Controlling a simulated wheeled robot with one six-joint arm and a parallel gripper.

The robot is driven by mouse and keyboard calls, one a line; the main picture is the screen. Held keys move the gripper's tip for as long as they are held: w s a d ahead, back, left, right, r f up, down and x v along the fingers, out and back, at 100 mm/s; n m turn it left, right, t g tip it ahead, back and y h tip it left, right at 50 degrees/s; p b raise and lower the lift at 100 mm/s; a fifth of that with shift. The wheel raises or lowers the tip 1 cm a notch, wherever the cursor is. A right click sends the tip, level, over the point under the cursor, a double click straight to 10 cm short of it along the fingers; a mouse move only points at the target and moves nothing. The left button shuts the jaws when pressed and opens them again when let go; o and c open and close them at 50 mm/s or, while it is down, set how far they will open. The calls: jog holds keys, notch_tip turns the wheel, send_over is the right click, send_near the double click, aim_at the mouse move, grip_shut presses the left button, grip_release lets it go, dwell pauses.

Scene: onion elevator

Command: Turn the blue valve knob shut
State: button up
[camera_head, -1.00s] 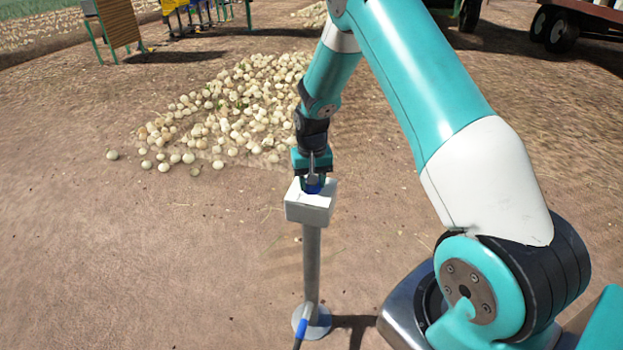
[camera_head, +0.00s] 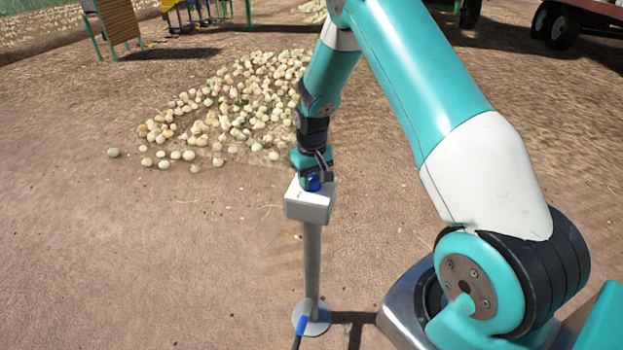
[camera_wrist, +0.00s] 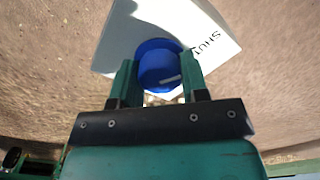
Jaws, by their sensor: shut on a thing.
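The blue valve knob (camera_head: 313,184) sits on top of a white box (camera_head: 308,207) on a grey post. My gripper (camera_head: 314,176) is above the box with its fingers around the knob. In the wrist view the round blue knob (camera_wrist: 158,65) lies between the two green fingers of my gripper (camera_wrist: 160,80), shut on it from both sides. A small pale mark shows on the knob's top. The box looks turned relative to my gripper.
A heap of pale onions (camera_head: 240,110) lies on the ground behind the post. The post stands on a round base (camera_head: 312,318) with a blue-ended hose beside it. Bare soil lies open to the left. A wheeled trailer (camera_head: 580,20) stands at the back right.

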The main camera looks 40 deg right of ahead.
aim_at(312, 179)
jog(key=o, duration=0.9)
jog(key=shift+o, duration=0.2)
notch_tip(312, 179, up, 18)
jog(key=shift+f, duration=0.25)
jog(key=shift+s, duration=0.1)
